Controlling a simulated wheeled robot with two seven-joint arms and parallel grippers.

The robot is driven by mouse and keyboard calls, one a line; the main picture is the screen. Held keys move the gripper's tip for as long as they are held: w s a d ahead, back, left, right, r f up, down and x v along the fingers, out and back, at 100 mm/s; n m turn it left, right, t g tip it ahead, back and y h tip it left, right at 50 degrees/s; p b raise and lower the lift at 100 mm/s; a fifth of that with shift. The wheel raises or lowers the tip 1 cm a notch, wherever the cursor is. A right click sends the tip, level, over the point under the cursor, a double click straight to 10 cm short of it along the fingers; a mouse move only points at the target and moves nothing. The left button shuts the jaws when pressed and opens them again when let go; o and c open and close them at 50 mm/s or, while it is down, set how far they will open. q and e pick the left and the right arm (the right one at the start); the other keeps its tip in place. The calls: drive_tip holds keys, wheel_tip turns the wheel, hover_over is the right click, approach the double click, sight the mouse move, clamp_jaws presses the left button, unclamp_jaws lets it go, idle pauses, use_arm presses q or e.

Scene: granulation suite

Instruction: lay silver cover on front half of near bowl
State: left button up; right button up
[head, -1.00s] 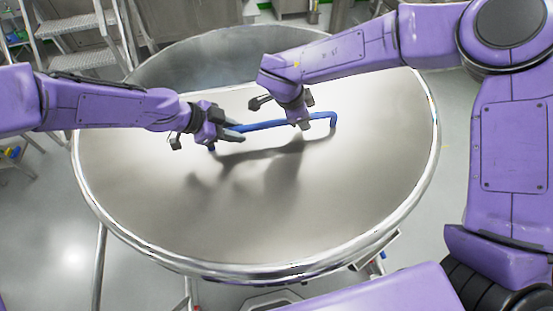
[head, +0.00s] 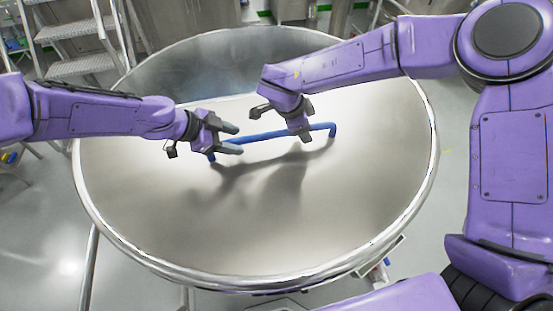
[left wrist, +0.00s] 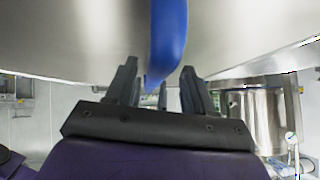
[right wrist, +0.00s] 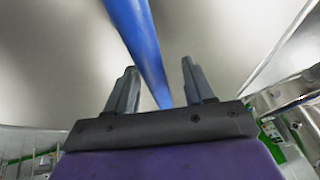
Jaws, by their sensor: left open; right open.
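The silver cover (head: 300,220) is a wide metal sheet with a blue bar handle (head: 262,136). It lies over the front of the near bowl (head: 190,72), whose darker inside shows behind the cover's straight back edge. From above I cannot tell whether it sits fully down on the rim. My left gripper (head: 236,139) is open at the handle's left end; in the left wrist view the handle (left wrist: 168,40) runs between its fingers. My right gripper (head: 303,134) is open over the handle's right part; in the right wrist view the handle (right wrist: 140,45) passes between its fingers.
Metal steps (head: 80,40) stand at the back left. Steel cabinets line the back. Another steel vessel (left wrist: 258,120) shows in the left wrist view. Open grey floor lies left and right of the bowl.

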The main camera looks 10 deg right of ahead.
drive_tip(key=shift+s+a, duration=0.1)
drive_tip(key=shift+r, duration=0.2)
use_arm(q)
drive_tip(key=v, duration=1.1)
use_arm(e)
drive_tip(key=v, duration=1.1)
drive_tip(key=shift+r, duration=0.35)
use_arm(q)
drive_tip(key=shift+s+f, duration=0.1)
drive_tip(key=shift+s, duration=0.05)
use_arm(e)
drive_tip(key=shift+s, duration=0.15)
